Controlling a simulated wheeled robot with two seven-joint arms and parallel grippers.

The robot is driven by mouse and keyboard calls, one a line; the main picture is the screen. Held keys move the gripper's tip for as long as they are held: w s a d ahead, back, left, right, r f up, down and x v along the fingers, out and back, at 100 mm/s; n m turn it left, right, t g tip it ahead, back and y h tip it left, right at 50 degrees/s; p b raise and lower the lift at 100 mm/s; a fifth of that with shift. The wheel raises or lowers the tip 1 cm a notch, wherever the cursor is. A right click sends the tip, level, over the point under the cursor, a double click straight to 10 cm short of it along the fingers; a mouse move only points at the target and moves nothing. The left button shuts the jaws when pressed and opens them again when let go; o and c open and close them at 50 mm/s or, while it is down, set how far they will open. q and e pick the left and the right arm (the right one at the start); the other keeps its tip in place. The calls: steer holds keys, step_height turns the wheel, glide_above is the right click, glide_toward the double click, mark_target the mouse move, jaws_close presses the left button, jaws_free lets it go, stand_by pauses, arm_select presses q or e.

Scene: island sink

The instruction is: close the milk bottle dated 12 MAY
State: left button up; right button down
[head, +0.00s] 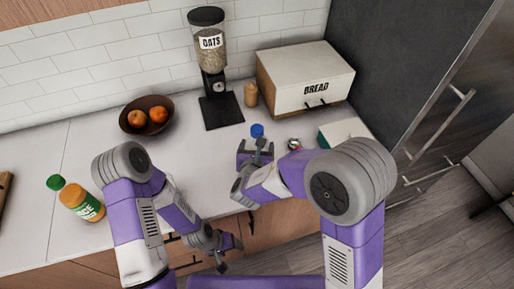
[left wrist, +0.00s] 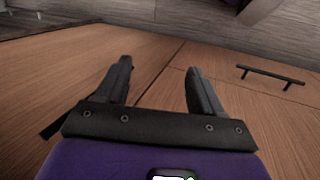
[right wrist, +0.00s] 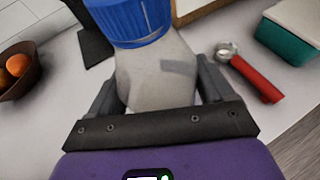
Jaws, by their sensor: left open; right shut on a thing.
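A pale milk bottle (right wrist: 155,78) with a blue cap (right wrist: 130,18) stands between the fingers of my right gripper (right wrist: 155,90), which is shut on its body. The cap is at the bottle's top; I cannot tell whether it is fully closed. A grey mark shows on the bottle, but no date is readable. In the head view the blue cap (head: 257,130) shows just beyond my right gripper (head: 255,150), over the counter; the body is mostly hidden. My left gripper (head: 222,254) is open and empty, low in front of the wooden cabinets, and also shows in the left wrist view (left wrist: 158,75).
The counter (head: 190,130) holds a fruit bowl (head: 132,127), an oats dispenser (head: 221,112), a bread box (head: 305,80) and a juice bottle (head: 88,208). A red-handled tool (right wrist: 258,80) and a teal container (right wrist: 285,40) lie right of the milk bottle. A cabinet handle (left wrist: 270,75) is near my left gripper.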

steer(key=shift+r, duration=0.1)
steer(key=shift+f, duration=0.2)
jaws_free()
steer(key=shift+r, duration=0.1)
steer(key=v, duration=1.2)
steer(key=shift+p, duration=0.4)
